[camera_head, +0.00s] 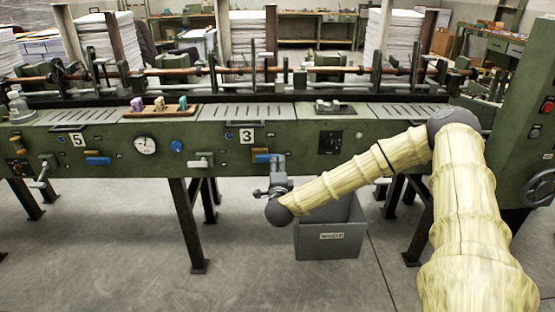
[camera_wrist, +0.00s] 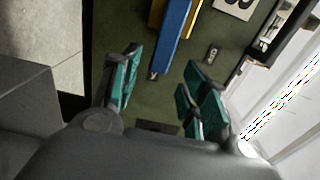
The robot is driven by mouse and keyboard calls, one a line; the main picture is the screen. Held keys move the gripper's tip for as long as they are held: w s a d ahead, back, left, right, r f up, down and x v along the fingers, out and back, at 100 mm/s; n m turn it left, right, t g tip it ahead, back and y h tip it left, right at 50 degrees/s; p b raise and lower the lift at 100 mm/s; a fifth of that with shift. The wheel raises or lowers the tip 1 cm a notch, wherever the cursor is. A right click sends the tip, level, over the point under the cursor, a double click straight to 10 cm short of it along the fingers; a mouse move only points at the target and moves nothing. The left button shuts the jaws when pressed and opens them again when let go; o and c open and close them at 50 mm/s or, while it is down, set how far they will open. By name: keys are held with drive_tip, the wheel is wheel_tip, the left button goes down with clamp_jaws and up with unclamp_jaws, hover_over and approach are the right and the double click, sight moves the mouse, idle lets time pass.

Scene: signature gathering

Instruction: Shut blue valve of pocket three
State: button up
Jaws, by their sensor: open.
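The plate with the number 3 (camera_head: 247,136) marks pocket three on the green machine front. The blue valve handle (camera_head: 263,158) sits below and right of it, partly hidden by my gripper. In the wrist view the blue handle (camera_wrist: 174,36) is a long bar beside a yellow part, its near end pointing between my fingers. My gripper (camera_head: 274,176) is at the handle's right end in the head view. In the wrist view my gripper (camera_wrist: 161,76) is open, with green finger pads either side of the handle's end. Contact cannot be told.
A grey bin (camera_head: 331,235) stands on the floor below my gripper. A white-handled valve (camera_head: 200,161) is to the left, and a black dial (camera_head: 330,143) to the right. Pocket five (camera_head: 78,140) has another blue handle (camera_head: 98,161). Open floor lies in front.

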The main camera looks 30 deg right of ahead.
sight(269, 157)
drive_tip(key=shift+x, duration=3.2)
drive_tip(key=shift+a, duration=0.1)
clamp_jaws()
